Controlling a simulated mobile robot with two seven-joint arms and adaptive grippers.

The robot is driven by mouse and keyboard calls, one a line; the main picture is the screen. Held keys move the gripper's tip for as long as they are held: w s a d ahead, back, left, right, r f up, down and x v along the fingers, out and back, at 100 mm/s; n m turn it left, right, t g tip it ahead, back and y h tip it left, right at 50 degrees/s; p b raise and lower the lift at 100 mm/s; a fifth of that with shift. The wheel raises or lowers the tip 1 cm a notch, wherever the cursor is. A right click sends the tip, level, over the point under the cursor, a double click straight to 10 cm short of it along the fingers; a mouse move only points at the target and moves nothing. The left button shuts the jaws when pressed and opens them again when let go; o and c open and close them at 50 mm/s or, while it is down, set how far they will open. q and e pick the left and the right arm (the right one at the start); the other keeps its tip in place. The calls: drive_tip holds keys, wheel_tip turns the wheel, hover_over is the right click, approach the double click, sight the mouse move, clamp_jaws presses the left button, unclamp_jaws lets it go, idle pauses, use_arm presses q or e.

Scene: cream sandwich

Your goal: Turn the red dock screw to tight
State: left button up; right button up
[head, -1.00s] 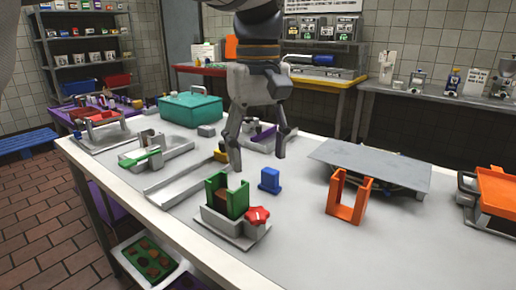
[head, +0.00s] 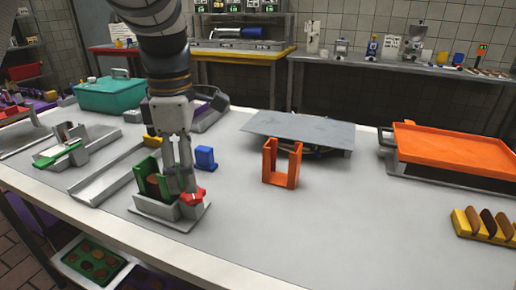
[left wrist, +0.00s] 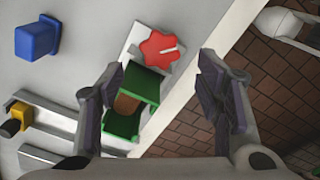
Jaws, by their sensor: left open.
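The red dock screw (head: 195,197) is a star-shaped knob on the front right of a small grey dock (head: 155,210) holding a green U-shaped holder (head: 150,180) with a brown piece inside. My left gripper (head: 183,190) points down over the dock, its fingers partly covering the knob. In the left wrist view the red knob (left wrist: 160,48) lies beyond and between the open, empty fingers (left wrist: 162,75), with a pale slot on its face; I see no finger touching it. The green holder (left wrist: 130,105) is between the fingers there. My right gripper is out of view.
A blue block (head: 205,158) stands just behind the dock, and an orange U-shaped holder (head: 282,165) stands to the right. A grey tray (head: 115,172) lies to the left.

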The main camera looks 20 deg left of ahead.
sight(193, 197)
use_arm(q)
wheel_tip(193, 197, down, 4)
drive_tip(key=shift+f, duration=0.1)
drive_tip(key=c, duration=1.2)
drive_tip(key=shift+o, duration=0.2)
drive_tip(key=shift+m, duration=0.3)
drive_tip(key=m, duration=0.3)
drive_tip(key=shift+w, duration=0.1)
drive_tip(key=shift+m, duration=2)
